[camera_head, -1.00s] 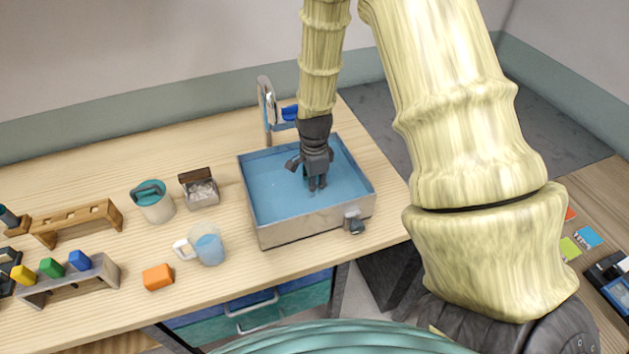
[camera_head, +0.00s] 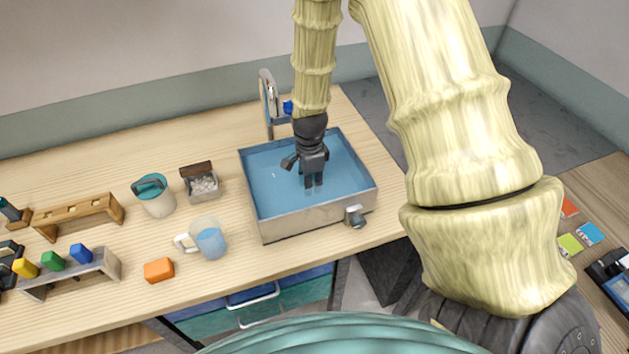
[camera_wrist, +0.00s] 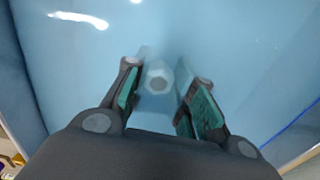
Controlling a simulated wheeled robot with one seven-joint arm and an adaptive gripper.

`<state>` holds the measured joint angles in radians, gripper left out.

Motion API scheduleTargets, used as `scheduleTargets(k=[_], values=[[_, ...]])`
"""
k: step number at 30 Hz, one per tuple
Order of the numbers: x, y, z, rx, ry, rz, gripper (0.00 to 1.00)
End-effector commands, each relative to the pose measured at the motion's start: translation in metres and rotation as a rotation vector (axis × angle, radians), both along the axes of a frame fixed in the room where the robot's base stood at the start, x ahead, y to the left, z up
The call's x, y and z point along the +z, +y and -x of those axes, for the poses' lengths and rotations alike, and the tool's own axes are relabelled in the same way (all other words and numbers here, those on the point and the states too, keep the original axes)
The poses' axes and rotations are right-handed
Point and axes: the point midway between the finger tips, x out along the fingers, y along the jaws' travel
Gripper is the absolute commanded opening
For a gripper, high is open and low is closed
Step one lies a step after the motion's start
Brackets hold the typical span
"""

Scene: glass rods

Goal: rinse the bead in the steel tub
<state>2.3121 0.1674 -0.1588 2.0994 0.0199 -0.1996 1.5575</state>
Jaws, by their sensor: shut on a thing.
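The steel tub (camera_head: 318,213) stands on the wooden counter, filled with clear blue water. My gripper (camera_head: 314,185) points down inside the tub, with its fingertips at or under the water near the middle. In the wrist view, my gripper (camera_wrist: 160,100) has its green-padded fingers on both sides of a pale, see-through bead (camera_wrist: 158,80) with a many-sided end. The bead looks blurred against the blue water, and its lower part is hard to make out. In the head view the bead is hidden by the fingers.
A tap (camera_head: 268,100) rises behind the tub, and a valve (camera_head: 355,216) sticks out at its front right. A jug of water (camera_head: 209,242), an orange block (camera_head: 158,270), a lidded pot (camera_head: 154,196) and a box of white pieces (camera_head: 204,186) stand left.

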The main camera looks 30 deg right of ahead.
Motion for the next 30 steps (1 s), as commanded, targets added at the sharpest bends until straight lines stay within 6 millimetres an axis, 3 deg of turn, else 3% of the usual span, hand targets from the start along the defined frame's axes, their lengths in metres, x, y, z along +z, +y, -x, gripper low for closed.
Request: scheduleTargets(k=[19, 30], values=[[0.000, 0.031, -0.008, 0.000, 0.000, 0.000, 0.00], [0.000, 0.023, -0.005, -0.002, 0.000, -0.001, 0.00]])
